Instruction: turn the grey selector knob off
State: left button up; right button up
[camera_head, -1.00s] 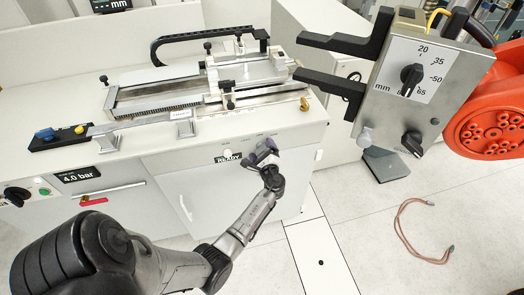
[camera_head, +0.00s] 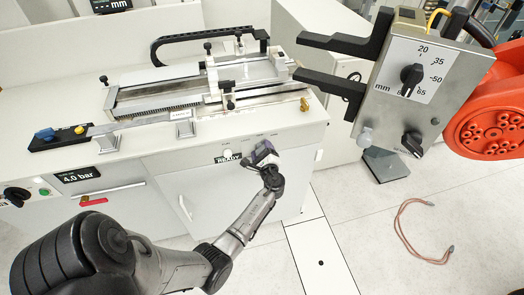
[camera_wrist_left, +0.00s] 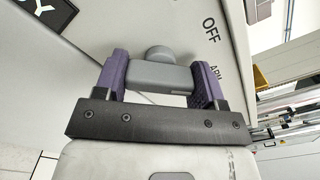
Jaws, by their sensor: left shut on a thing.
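The knob has a rounded end and a bar-shaped grip. The black OFF mark (camera_wrist_left: 211,27) is on the panel to the upper right of the knob, with an ARM mark (camera_wrist_left: 216,74) beside the right finger. In the head view the gripper largely hides the knob. My right gripper is not in view.
A metal test fixture (camera_head: 150,97) stands on the white bench top (camera_head: 40,105). To the right are a grey box with a black dial (camera_head: 411,74), two black prongs (camera_head: 330,82) and an orange machine part (camera_head: 490,125). A reddish cable (camera_head: 400,232) lies on the floor.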

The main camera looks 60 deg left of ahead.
pick_arm(q)
jog(key=shift+f+n+b, duration=0.15)
jog(key=shift+n+b, duration=0.35)
jog(key=shift+b, duration=0.15)
jog(key=n+b, duration=0.3)
jog(key=shift+f, duration=0.1)
jog(key=n+b, duration=0.4)
jog(key=shift+r+n+b, duration=0.2)
jog(key=shift+n+b, duration=0.15)
jog(key=shift+n, duration=0.05)
jog(key=o, duration=0.9)
jog(key=shift+d, duration=0.1)
